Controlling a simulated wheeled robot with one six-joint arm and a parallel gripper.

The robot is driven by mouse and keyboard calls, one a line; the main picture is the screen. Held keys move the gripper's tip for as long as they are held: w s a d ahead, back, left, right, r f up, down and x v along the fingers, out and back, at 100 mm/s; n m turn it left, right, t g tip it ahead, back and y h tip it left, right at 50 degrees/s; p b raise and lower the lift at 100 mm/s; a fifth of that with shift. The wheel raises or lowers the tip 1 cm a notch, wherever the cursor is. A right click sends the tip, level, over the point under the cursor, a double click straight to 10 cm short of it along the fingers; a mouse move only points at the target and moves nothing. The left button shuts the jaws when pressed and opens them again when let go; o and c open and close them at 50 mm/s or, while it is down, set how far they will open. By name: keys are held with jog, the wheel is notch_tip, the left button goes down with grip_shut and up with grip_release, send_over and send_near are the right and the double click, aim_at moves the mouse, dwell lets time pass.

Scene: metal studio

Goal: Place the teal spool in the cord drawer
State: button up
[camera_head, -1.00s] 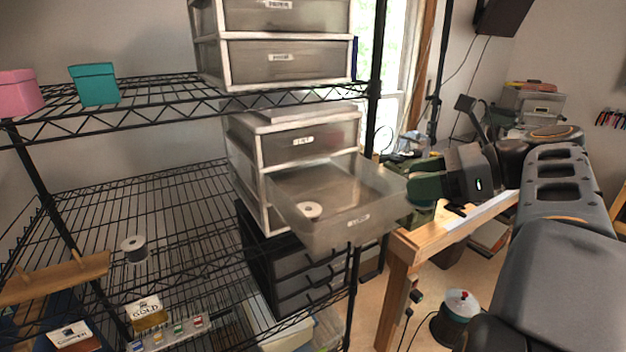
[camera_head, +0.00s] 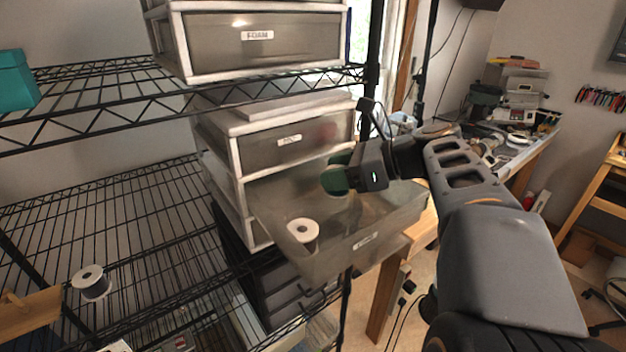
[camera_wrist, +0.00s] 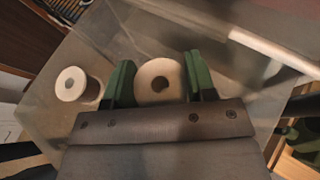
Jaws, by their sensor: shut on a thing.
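My gripper (camera_head: 338,176), with dark green fingers, is over the pulled-out translucent drawer (camera_head: 365,240). In the wrist view my gripper (camera_wrist: 160,85) is shut on a spool (camera_wrist: 158,72) with a pale round end and a dark centre hole. Its cord colour is hidden there, so I cannot tell that it is teal. The drawer floor (camera_wrist: 130,30) lies beyond the fingers in that view. Another white-ended spool (camera_head: 303,232) stands in the drawer's left part; it also shows in the wrist view (camera_wrist: 70,84), left of the fingers. The drawer's front label is too blurred to read.
A spool with dark cord (camera_head: 92,283) stands on the wire shelf at left. A closed drawer (camera_head: 290,142) sits above the open one, and a foam drawer (camera_head: 262,42) is higher. A black shelf post (camera_head: 372,60) and wooden bench (camera_head: 400,262) are close by.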

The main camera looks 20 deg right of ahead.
jog(key=x, duration=0.4)
jog(key=shift+w+a+f+p, duration=0.15)
jog(key=shift+f+p, duration=0.15)
jog(key=shift+f, duration=0.25)
jog(key=shift+a+f, duration=0.1)
jog(key=shift+f, duration=0.05)
jog(key=shift+f, duration=0.1)
jog(key=shift+f, duration=0.15)
jog(key=o, duration=0.9)
